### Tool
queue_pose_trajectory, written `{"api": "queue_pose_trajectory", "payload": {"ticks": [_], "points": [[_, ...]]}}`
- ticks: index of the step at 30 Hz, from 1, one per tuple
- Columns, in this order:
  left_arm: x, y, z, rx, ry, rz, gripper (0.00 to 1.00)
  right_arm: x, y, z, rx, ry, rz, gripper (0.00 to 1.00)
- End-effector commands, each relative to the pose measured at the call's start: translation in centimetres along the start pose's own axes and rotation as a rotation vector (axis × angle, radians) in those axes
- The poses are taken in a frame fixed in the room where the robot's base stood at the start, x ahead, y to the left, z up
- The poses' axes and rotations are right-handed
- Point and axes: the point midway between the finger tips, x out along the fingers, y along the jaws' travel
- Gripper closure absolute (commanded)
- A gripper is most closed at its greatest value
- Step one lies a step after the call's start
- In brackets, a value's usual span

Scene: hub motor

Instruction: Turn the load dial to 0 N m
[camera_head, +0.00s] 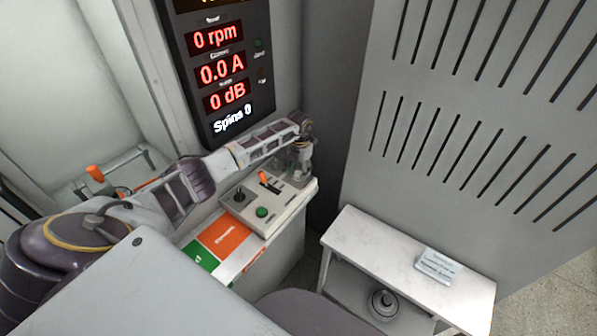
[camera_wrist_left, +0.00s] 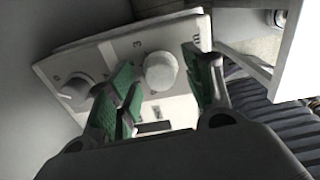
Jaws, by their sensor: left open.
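A small control console (camera_head: 285,212) stands below the display, and my left gripper (camera_head: 296,160) points down over its far right end. In the left wrist view the panel (camera_wrist_left: 110,45) carries a pale round knob (camera_wrist_left: 160,72) and a grey knob with a light pointer (camera_wrist_left: 76,90) at the left. My left gripper also shows there (camera_wrist_left: 161,64), open, with one green-padded finger on each side of the pale knob. Whether the pads touch it I cannot tell. The markings are too small to read, so I cannot tell which knob is the load dial. My right gripper is not in view.
The display (camera_head: 222,70) reads 0 rpm, 0.0 A, 0 dB and Spins 0. An orange lever (camera_head: 267,180) and a green button (camera_head: 262,212) sit on the console near my gripper. Orange (camera_head: 225,236) and green areas lie in front. A white bench (camera_head: 385,240) stands right.

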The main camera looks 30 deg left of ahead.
Motion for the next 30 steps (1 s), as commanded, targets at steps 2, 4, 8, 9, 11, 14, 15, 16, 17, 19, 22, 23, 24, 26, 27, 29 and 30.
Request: {"api": "queue_pose_trajectory", "payload": {"ticks": [2, 4, 8, 9, 11, 14, 15, 16, 17, 19, 22, 23, 24, 26, 27, 29, 30], "points": [[0.2, 0.0, 0.0, 0.0, 0.0, 0.0, 0.49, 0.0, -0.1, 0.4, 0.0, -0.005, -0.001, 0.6], [0.3, 0.0, 0.0, 0.0, 0.0, 0.0, 0.49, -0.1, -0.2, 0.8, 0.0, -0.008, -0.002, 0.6], [0.3, 0.0, 0.0, 0.0, 0.0, 0.0, 0.49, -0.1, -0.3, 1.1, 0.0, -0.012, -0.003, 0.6], [0.3, 0.0, 0.0, 0.0, 0.0, 0.0, 0.49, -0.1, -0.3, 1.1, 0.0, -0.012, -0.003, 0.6], [0.3, 0.0, 0.0, 0.0, 0.0, 0.0, 0.51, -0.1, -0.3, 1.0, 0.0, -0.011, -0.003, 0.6], [0.3, 0.0, 0.0, 0.0, 0.0, 0.0, 0.64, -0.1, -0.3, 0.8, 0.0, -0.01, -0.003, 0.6], [0.3, 0.0, 0.0, 0.0, 0.0, 0.0, 0.69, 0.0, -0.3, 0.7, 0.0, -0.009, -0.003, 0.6], [0.3, 0.0, 0.0, 0.0, 0.0, 0.0, 0.73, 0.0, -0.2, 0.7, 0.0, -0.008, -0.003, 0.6], [0.3, 0.0, 0.0, 0.0, 0.0, 0.0, 0.77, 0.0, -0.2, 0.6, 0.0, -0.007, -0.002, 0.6], [0.2, 0.0, 0.0, 0.0, 0.0, 0.0, 0.86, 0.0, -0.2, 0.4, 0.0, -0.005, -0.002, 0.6], [0.2, 0.0, 0.0, 0.0, 0.0, 0.0, 0.95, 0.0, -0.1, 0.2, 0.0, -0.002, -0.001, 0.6], [0.2, 0.0, 0.0, 0.0, 0.0, 0.0, 0.95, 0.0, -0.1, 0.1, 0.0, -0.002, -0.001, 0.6], [0.2, 0.0, 0.0, -0.001, 0.0, 0.0, 0.95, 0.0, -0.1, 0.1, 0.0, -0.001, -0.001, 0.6], [0.2, 0.0, 0.0, -0.003, 0.0, 0.0, 0.95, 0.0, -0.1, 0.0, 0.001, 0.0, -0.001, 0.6], [0.2, 0.0, 0.0, -0.006, 0.0, 0.0, 0.95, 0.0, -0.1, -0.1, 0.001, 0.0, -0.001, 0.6], [0.2, 0.0, 0.0, -0.012, 0.0, 0.0, 0.95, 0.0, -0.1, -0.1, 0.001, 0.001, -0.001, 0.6], [0.2, 0.0, 0.0, -0.017, 0.0, 0.0, 0.95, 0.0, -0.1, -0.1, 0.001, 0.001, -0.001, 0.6]]}}
